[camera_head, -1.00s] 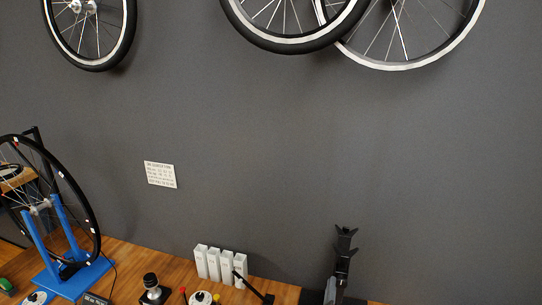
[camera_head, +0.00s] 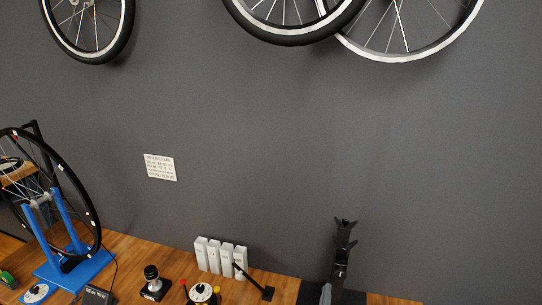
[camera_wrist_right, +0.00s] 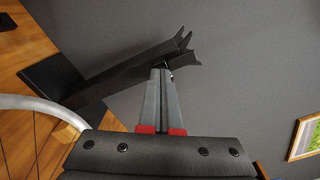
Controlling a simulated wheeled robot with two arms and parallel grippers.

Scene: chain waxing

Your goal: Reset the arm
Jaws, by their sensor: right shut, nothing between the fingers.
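My right gripper shows only as grey fingertips (camera_head: 326,293) at the bottom edge of the head view, just in front of a black stand (camera_head: 341,258) with forked jaws. In the right wrist view its two grey fingers (camera_wrist_right: 161,100), with red pads at their base, lie together with nothing between them. The stand (camera_wrist_right: 120,72) appears behind the fingertips there; I cannot tell whether they touch. My left gripper is not in view.
The wooden bench (camera_head: 135,248) holds a blue truing stand (camera_head: 75,262) with a wheel, several white boxes (camera_head: 221,257) and small tools. Wheels (camera_head: 290,38) hang on the grey wall. A silver rim (camera_wrist_right: 45,108) and a framed picture (camera_wrist_right: 305,137) show in the wrist view.

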